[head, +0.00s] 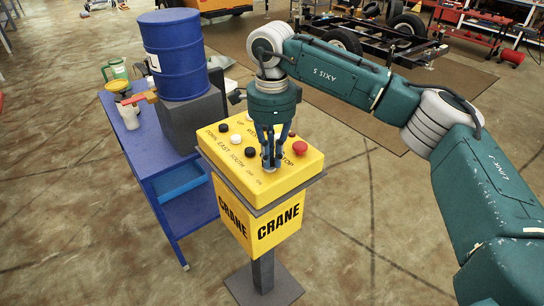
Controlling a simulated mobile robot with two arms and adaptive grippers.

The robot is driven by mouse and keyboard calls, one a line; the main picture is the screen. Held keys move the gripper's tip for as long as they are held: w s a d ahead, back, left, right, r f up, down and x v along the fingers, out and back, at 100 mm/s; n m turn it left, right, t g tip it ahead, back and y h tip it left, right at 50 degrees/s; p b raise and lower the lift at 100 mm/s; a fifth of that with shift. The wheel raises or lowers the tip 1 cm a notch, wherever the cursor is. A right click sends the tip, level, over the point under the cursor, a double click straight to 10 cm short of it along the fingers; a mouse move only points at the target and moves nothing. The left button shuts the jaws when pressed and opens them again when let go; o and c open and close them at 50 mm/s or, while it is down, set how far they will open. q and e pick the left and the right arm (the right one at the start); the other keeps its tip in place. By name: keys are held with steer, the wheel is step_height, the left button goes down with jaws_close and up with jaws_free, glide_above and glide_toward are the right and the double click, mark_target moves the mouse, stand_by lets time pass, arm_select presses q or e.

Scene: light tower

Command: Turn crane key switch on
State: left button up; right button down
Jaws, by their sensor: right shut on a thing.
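The yellow crane control box (222,150) stands on a grey post with a square base plate. Its top carries black, white and red buttons, including a large red stop button (299,147). My right gripper (271,165) points down at the front part of the box top, near the OFF and ON lettering. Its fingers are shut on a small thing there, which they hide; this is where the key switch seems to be. Which way the key is turned cannot be seen. My left gripper is not in view.
A blue workbench (160,179) stands left of the box. It bears a blue barrel (181,60) on a grey block, a green jug (117,69) and an orange-handled item. A trailer chassis (372,38) stands behind. The floor in front and right is clear.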

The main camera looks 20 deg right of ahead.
mark_target(271, 159)
steer(key=shift+w+r, duration=0.1)
steer(key=c, duration=1.8)
jaws_free()
steer(key=shift+o, duration=0.2)
step_height(271, 159, up, 12)
